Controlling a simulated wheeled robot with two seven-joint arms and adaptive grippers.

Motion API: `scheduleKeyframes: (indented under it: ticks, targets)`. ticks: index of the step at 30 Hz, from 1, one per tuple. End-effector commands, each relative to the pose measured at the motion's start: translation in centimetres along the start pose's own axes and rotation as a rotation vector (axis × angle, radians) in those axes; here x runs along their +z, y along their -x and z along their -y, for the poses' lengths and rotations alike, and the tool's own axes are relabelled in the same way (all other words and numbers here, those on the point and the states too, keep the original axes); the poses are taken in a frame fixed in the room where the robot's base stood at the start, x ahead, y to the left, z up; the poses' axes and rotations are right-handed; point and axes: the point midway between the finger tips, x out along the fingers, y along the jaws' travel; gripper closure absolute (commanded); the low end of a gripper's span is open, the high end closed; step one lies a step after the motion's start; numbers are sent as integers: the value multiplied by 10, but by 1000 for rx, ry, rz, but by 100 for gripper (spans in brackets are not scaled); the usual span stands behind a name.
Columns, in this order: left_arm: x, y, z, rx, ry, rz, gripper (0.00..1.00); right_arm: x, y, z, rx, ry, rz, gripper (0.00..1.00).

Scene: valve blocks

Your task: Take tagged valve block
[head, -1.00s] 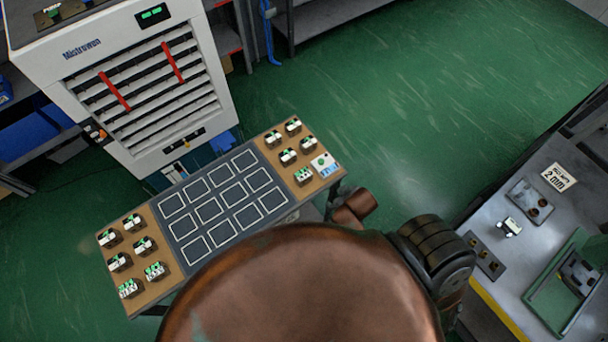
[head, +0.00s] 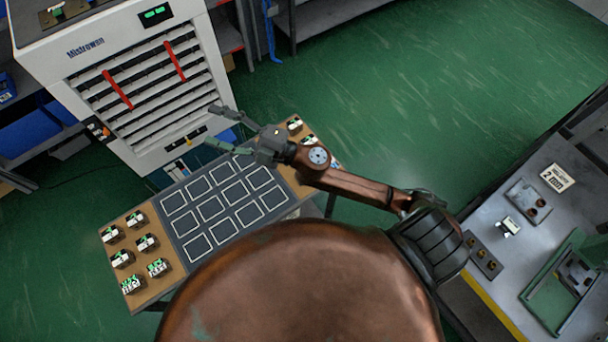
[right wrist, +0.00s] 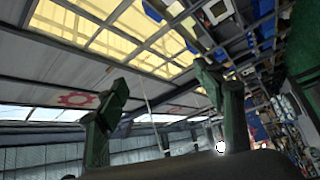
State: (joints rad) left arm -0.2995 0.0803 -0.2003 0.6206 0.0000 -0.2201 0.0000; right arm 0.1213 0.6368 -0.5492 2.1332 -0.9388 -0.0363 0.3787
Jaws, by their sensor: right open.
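Small white-and-black valve blocks with green marks stand on the left brown strip of the table, among them a front one (head: 132,284) and one beside it (head: 158,267). Another block (head: 295,124) shows at the table's far right end, where my right arm hides most of the others. A similar small white block (head: 509,227) sits on the grey bench at right. I cannot tell which block bears a tag. My right gripper (head: 213,127) is open and empty above the table's far edge, in front of the cabinet. Its spread fingers also show in the right wrist view (right wrist: 163,86). My left gripper is not in view.
The table's dark middle mat (head: 211,209) has empty white-outlined squares. A white slatted cabinet (head: 150,100) with red bars stands behind it. Green floor lies between.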

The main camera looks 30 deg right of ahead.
Motion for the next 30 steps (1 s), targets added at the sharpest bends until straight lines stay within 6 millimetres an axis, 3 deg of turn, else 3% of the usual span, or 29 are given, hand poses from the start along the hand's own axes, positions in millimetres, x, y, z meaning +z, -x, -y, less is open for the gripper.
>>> scheduleKeyframes:
  ticks: [1, 3, 6, 8, 10, 12, 14, 15, 18, 21, 25, 30]
  targets:
    - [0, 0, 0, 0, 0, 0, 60, -29, -8, 20, -89, 99, -130, 38]
    - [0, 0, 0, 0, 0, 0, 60, -62, -5, 61, -240, 226, -302, 38]
    - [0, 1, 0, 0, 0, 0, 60, -75, 22, 126, -504, 405, -497, 38]
    - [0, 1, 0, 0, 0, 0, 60, -61, 48, 162, -686, 509, -580, 38]
    - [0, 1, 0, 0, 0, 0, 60, -27, 86, 194, -915, 621, -638, 38]
    - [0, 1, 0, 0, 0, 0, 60, 19, 125, 209, -1142, 717, -651, 38]
    - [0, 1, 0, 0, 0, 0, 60, 60, 156, 210, -1323, 781, -634, 38]
    - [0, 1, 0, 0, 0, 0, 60, 87, 176, 205, -1432, 816, -612, 38]
    - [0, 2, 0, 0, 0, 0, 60, 139, 214, 185, -1650, 874, -542, 38]
    - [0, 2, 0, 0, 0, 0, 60, 170, 238, 166, -1783, 899, -481, 38]
    - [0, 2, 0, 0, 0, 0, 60, 186, 251, 160, -1851, 907, -448, 38]
    - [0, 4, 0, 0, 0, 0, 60, 193, 257, 176, -1856, 906, -447, 38]
